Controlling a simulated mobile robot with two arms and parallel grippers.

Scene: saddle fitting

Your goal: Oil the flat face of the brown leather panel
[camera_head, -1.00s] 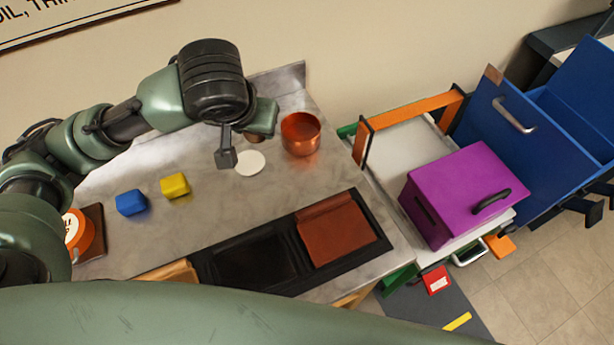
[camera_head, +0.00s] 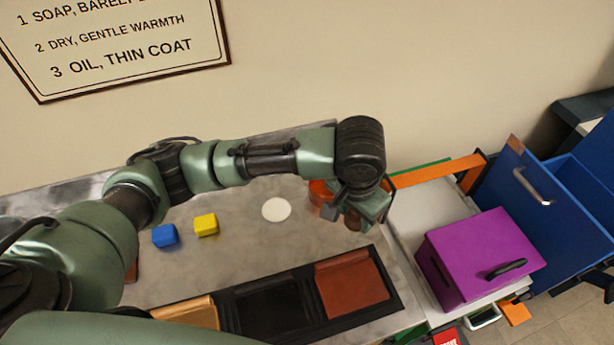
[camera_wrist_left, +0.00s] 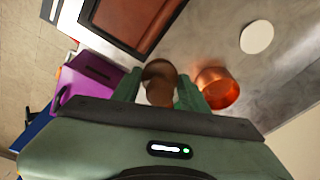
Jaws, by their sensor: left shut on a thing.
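The brown leather panel (camera_head: 352,284) lies in the right part of a black tray (camera_head: 226,301) at the counter's front edge. It also shows at the top of the left wrist view (camera_wrist_left: 128,22). My left gripper (camera_head: 355,217) is shut on a small brown round-topped object (camera_wrist_left: 160,82), probably an applicator. It holds this object above the counter, behind the panel and apart from it. A copper pot (camera_head: 319,192) stands beside the gripper, partly hidden by it; the left wrist view shows it open-topped (camera_wrist_left: 216,88). My right gripper is not seen.
A white disc (camera_head: 276,209), a yellow block (camera_head: 206,225) and a blue block (camera_head: 165,236) lie on the counter. A purple box (camera_head: 480,255) stands right of the counter, with a blue open container (camera_head: 565,190) beyond.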

